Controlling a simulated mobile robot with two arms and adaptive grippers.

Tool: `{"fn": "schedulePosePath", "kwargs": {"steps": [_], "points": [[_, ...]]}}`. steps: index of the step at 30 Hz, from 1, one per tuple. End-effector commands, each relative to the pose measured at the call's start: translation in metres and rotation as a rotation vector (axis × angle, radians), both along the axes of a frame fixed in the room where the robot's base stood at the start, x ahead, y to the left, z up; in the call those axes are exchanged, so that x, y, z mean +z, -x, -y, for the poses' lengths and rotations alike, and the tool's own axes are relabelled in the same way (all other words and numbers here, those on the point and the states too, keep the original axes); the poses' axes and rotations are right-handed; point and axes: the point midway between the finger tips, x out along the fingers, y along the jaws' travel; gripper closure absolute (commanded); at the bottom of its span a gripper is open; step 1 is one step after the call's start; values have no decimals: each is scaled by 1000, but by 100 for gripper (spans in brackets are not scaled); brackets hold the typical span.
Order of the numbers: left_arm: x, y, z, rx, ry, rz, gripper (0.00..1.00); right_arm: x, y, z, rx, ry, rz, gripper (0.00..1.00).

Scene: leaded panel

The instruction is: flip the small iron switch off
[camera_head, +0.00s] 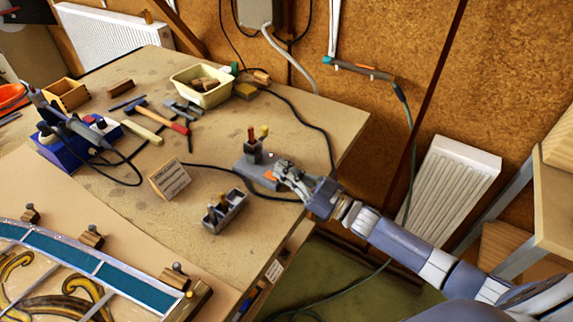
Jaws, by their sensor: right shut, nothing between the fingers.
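The small iron's unit is a low grey box (243,170) on the workbench, right of the middle. A holder with a red-topped and a yellow-topped piece (252,148) stands on its back. A small orange-red part (270,176), perhaps the switch, shows on its right side, close to my fingertips. A tiny red light (271,155) shows near the back edge. My right gripper (279,173) reaches in from the right and is shut with nothing in it. Its fingertips are at the box's right side; whether they touch cannot be told. The switch's position is too small to read. My left gripper is not in view.
A blue soldering station (68,149) stands at left with its cable. A small sign (169,179) and a grey caddy (225,212) stand in front of the box. Black cables run behind and beside it. A cream tub (203,86) and hand tools lie farther back.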

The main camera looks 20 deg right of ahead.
Motion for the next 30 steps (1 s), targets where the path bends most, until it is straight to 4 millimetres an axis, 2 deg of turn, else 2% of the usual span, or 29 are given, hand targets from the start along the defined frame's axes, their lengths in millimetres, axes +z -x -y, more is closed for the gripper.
{"fn": "schedulePosePath", "kwargs": {"steps": [12,17,26,30], "points": [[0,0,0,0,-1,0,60,-4,1,0,0,1,-1,100],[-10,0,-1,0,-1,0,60,-15,2,2,0,0,0,100],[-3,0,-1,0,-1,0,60,-8,2,1,0,0,0,100],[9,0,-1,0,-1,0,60,8,-1,1,-1,-1,2,100]]}}
